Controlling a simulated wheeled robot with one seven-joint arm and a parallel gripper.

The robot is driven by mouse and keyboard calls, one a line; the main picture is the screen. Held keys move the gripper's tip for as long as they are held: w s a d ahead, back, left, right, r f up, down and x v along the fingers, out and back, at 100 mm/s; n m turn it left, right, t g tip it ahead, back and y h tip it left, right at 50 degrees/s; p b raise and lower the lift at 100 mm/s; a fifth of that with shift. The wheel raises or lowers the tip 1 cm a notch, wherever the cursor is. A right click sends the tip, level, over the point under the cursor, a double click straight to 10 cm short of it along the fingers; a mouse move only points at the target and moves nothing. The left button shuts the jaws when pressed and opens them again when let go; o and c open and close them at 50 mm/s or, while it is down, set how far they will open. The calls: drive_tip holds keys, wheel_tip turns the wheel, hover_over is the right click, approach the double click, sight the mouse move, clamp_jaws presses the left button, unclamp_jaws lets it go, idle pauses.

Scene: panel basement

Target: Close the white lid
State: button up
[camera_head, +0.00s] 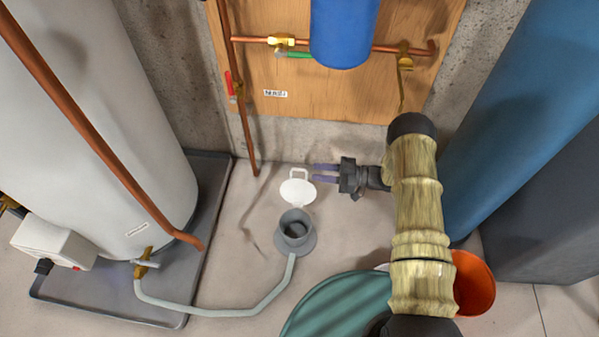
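The white lid (298,191) is a small round flap with a loop handle at its far edge. It stands open behind a grey floor drain cup (295,236), whose round mouth is uncovered. My gripper (326,173) is just right of the lid, at about the height of its handle in the picture. A gap shows between the fingertips and the lid, though the depth is hard to judge. My arm comes in from the lower right.
A grey hose (225,311) runs from the white tank (95,125) to the drain. A teal round container (340,307) and an orange bucket (474,283) stand at the lower right. Copper pipes line the wooden panel (330,95). Bare floor surrounds the drain's left side.

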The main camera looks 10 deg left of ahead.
sight(300, 170)
drive_tip(key=a+b, duration=0.1)
drive_tip(key=a, duration=0.2)
drive_tip(key=a+b, duration=0.1)
drive_tip(key=a, duration=0.1)
drive_tip(key=shift+a+f+b, duration=0.2)
drive_tip(key=shift+a+b, duration=0.1)
drive_tip(key=shift+a, duration=0.1)
drive_tip(key=shift+s+a+r, duration=0.1)
drive_tip(key=shift+a+r, duration=0.1)
drive_tip(key=shift+a, duration=0.4)
clamp_jaws()
